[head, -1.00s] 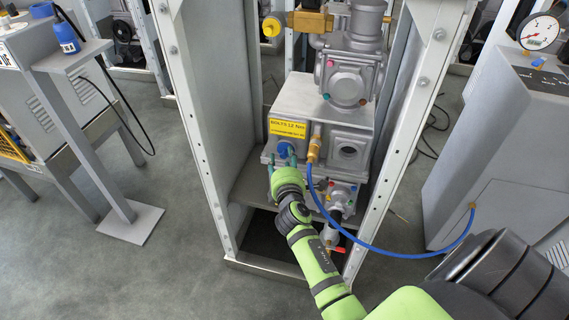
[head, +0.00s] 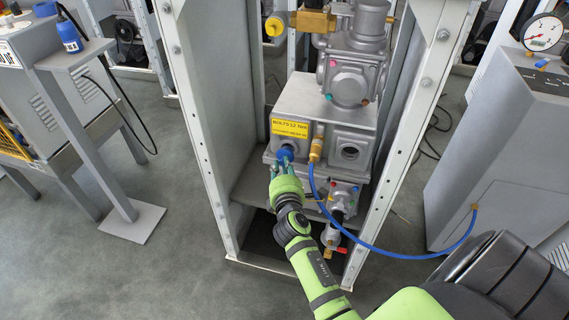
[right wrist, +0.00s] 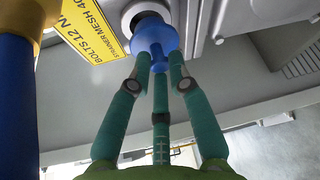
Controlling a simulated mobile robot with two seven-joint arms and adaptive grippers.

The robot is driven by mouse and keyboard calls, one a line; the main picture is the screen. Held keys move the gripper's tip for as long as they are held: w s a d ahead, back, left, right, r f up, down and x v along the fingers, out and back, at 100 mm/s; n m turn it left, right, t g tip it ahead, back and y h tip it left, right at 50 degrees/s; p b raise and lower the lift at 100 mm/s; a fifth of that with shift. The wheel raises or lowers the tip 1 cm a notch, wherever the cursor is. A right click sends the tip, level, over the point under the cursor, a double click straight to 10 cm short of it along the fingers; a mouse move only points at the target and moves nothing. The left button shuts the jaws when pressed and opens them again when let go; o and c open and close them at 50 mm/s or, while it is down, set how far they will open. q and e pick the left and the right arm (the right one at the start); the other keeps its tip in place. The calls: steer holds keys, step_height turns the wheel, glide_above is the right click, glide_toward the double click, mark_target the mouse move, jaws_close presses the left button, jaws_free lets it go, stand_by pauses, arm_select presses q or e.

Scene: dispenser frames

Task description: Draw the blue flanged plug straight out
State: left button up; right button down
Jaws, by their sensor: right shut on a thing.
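The blue flanged plug (head: 286,153) is at the left port on the front of the grey valve block (head: 340,116), just below the yellow label. In the right wrist view the plug (right wrist: 155,38) stands in front of the port's pale round rim (right wrist: 138,12). I cannot tell whether its inner end is still inside the port. My right gripper (head: 281,166) reaches up from below with its green fingers. In the right wrist view its three fingertips (right wrist: 159,65) are closed around the plug's near end. My left gripper is not in view.
A blue hose (head: 345,238) with a brass fitting (head: 316,150) hangs close to the right of the plug. An open round port (head: 349,153) is beyond it. Pale frame posts (head: 196,120) stand on both sides. A red-handled valve (head: 336,249) is below.

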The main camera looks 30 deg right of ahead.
steer(key=shift+s+a, duration=1)
steer(key=shift+a, duration=0.15)
